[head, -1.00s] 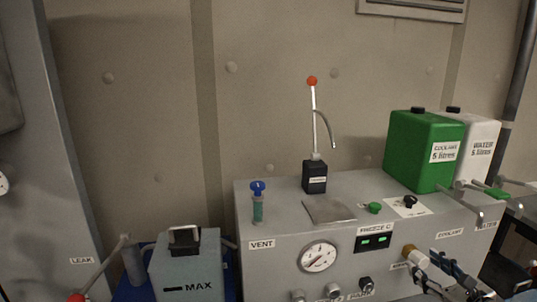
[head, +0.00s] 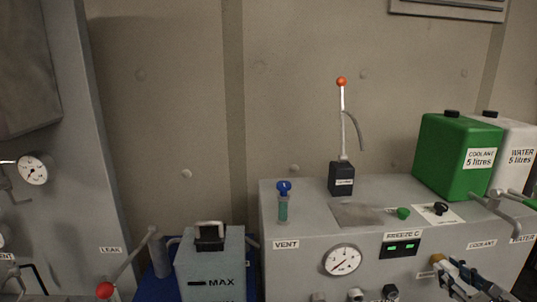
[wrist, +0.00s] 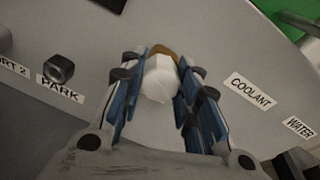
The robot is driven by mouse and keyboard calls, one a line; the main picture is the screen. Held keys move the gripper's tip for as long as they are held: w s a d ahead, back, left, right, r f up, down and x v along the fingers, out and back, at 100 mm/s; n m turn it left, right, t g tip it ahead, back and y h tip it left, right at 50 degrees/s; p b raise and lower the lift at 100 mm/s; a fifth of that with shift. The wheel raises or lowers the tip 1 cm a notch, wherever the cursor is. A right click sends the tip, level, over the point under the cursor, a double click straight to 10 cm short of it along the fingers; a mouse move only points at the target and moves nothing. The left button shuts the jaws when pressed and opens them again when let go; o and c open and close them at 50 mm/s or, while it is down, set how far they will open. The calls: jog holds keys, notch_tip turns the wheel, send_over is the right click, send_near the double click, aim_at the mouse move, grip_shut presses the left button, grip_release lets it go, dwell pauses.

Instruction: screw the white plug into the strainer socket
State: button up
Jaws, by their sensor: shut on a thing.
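The white plug (wrist: 158,80) is between the blue-and-grey fingers of my gripper (wrist: 158,72) in the wrist view, and they are shut on it. The brass-coloured strainer socket (wrist: 163,50) shows just behind the plug, against the grey panel. The plug is in line with the socket and at or very near its mouth; I cannot tell how far it is in. In the head view my gripper (head: 451,272) is at the lower right, in front of the panel, close to the brass socket (head: 437,258).
The grey cabinet (head: 300,262) carries a gauge (head: 342,260), knobs and a green-lit display (head: 401,248). A green coolant can (head: 445,150) and a white water can (head: 519,160) stand on top. A lever with a red ball (head: 105,290) sticks out at lower left.

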grip_shut()
jog(key=shift+r, duration=0.1)
jog(key=shift+m+p, duration=1.2)
jog(key=shift+p, duration=0.3)
jog(key=shift+d+m+y+p, duration=0.1)
jog(key=shift+m+y+p, duration=0.4)
jog(key=shift+m+p, duration=0.75)
jog(key=shift+m+t, duration=0.25)
jog(key=shift+t, duration=0.05)
jog(key=shift+p, duration=0.4)
jog(key=shift+w+f+m+y+p, duration=0.1)
jog(key=shift+m+y+p, duration=0.05)
jog(key=shift+m+p, duration=0.9)
jog(key=shift+f+m+y+p, duration=0.15)
jog(key=shift+m+p, duration=0.5)
jog(key=shift+m, duration=0.7)
